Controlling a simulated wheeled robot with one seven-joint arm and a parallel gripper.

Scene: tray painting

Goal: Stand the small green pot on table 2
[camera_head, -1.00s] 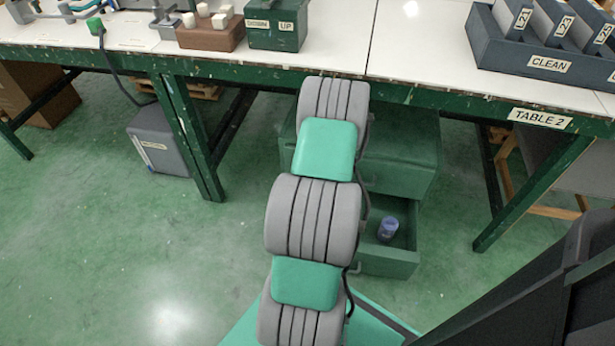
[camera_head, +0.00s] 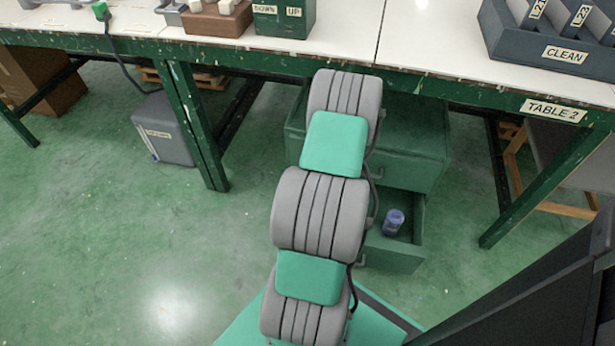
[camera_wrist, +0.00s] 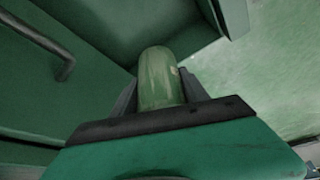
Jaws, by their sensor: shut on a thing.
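The small green pot (camera_wrist: 158,78) shows in the wrist view, between the fingers of my gripper (camera_wrist: 155,92), which is shut on it. Green cabinet faces and an edge surround it in that view, and green floor shows at the right. In the head view my gripper and the pot are hidden behind my arm. Table 2 (camera_head: 420,55) has a white top, a green frame and a "TABLE 2" label on its front edge at the right.
A green drawer cabinet (camera_head: 410,150) stands under the table with its lower drawer (camera_head: 398,255) open; a blue-purple jar (camera_head: 394,222) is inside. On the table stand a grey "CLEAN" rack (camera_head: 510,45), a green box (camera_head: 285,25) and a brown block (camera_head: 218,22). The middle top is bare.

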